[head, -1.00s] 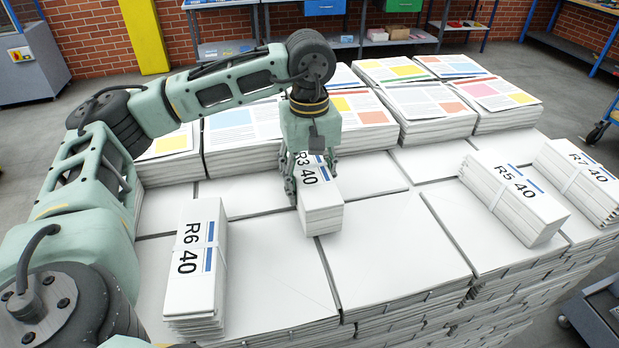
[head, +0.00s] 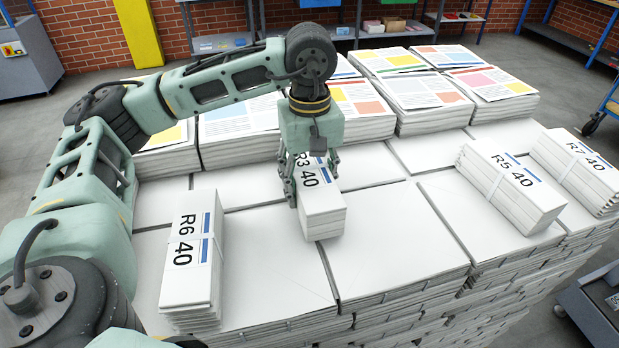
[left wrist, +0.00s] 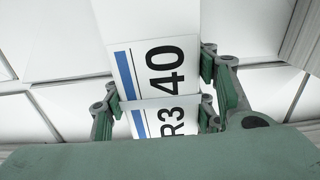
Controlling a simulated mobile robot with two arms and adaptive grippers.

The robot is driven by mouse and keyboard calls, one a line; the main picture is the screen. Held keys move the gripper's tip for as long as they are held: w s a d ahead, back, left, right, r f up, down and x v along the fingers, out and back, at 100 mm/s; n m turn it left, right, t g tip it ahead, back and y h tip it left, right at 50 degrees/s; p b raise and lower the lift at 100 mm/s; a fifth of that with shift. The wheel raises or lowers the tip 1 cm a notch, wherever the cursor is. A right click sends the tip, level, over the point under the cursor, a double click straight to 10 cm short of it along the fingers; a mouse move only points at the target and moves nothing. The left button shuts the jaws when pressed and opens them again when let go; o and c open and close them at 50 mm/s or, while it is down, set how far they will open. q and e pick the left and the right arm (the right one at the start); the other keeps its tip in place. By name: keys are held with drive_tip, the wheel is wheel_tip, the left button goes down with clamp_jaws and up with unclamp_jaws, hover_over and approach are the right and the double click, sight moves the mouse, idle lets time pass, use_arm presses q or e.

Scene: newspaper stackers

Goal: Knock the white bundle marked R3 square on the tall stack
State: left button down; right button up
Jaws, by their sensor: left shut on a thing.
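The white bundle marked R3 40 (head: 322,209) sits on top of the white stack (head: 397,250), near its middle. It also shows in the left wrist view (left wrist: 150,70), with its blue stripe and black letters. My left gripper (head: 311,187) reaches down over the bundle from above, with fingers on both of its sides. It is shut on the bundle. The far part of the bundle is hidden under the gripper in the head view. My right gripper is in neither view.
Bundle R6 40 (head: 192,250) lies to the left, bundles R5 40 (head: 513,190) and R7 40 (head: 577,168) to the right. Piles of printed newspapers (head: 432,105) stand behind. The stack top between R3 and R5 is clear.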

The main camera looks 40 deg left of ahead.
use_arm(q)
drive_tip(key=shift+r+p, duration=1.55)
drive_tip(key=shift+r, duration=1.55)
drive_tip(key=shift+f, duration=0.1)
